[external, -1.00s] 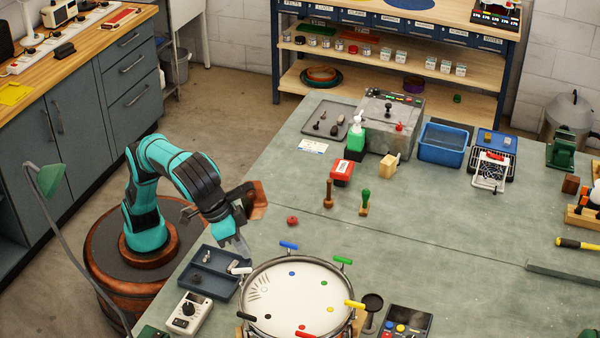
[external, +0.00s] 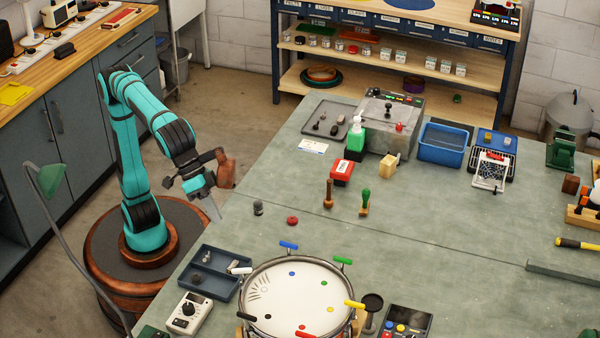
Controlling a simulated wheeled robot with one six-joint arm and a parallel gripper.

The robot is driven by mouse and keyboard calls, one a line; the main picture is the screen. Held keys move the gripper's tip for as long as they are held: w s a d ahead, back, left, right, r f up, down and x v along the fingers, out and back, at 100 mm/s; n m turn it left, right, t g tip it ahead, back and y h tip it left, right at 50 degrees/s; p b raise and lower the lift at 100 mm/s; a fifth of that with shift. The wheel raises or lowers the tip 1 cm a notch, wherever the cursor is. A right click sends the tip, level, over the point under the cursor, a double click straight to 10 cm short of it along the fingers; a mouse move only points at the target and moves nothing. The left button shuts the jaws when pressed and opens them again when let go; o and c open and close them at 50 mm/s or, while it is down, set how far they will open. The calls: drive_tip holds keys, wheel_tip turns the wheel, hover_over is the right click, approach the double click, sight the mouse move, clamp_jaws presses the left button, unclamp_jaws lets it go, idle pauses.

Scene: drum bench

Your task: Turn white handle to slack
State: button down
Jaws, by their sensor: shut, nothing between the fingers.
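The drum (external: 285,308) has a pale head and stands at the front of the bench. The white handle (external: 241,270) is on its left rim, beside the dark tray. Blue (external: 289,245), green (external: 342,261), yellow (external: 354,304), red (external: 305,335) and black (external: 246,316) handles stand around the same rim. My gripper (external: 213,215) is shut and empty, pointing down, raised above and behind the white handle, clear of the drum.
A two-part dark tray (external: 212,291) lies left of the drum, with a white dial box (external: 185,313) in front. A dark grey knob (external: 258,208) and a red disc (external: 292,221) are behind the drum.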

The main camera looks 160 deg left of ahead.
drive_tip(key=s, duration=0.1)
approach(242, 276)
drive_tip(key=shift+w+a+f, duration=0.2)
drive_tip(key=shift+f, duration=0.55)
drive_tip(key=shift+w+a+f, duration=0.2)
drive_tip(key=shift+w+f, duration=0.05)
drive_tip(key=shift+f, duration=0.5)
drive_tip(key=shift+w+a+f, duration=0.2)
drive_tip(key=shift+f, duration=0.55)
drive_tip(key=shift+w+d+n+g+y, duration=0.1)
drive_tip(key=shift+d+n+g+y, duration=0.15)
drive_tip(key=shift+n, duration=0.35)
drive_tip(key=shift+w+d+n+g+y, duration=0.1)
drive_tip(key=shift+d+n+y, duration=0.1)
drive_tip(key=shift+n+y, duration=0.3)
